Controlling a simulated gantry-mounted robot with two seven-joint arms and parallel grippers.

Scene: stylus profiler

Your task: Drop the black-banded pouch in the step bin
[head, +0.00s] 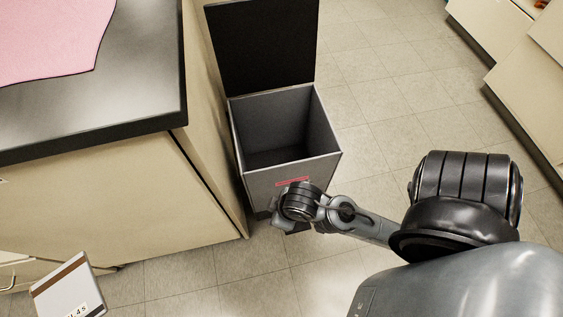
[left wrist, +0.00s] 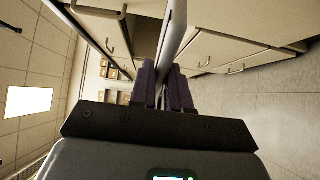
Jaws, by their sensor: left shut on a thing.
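The pouch (head: 72,289), pale grey with a dark band and a printed label, shows at the lower left of the head view, apart from the bin. In the left wrist view the pouch (left wrist: 174,35) is seen edge-on between the fingers of my left gripper (left wrist: 165,85), which is shut on it. The left gripper is outside the head view. The grey step bin (head: 289,177) stands on the floor with its black lid (head: 262,45) raised and its inside looking empty. My right gripper (head: 284,224) is low at the bin's front; its fingers are mostly hidden behind the wrist.
A beige cabinet with a dark worktop (head: 140,90) stands directly left of the bin, with a pink mat (head: 55,38) on top. My right arm crosses the lower right. Open tiled floor (head: 390,95) lies right of the bin, with more cabinets (head: 530,85) beyond.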

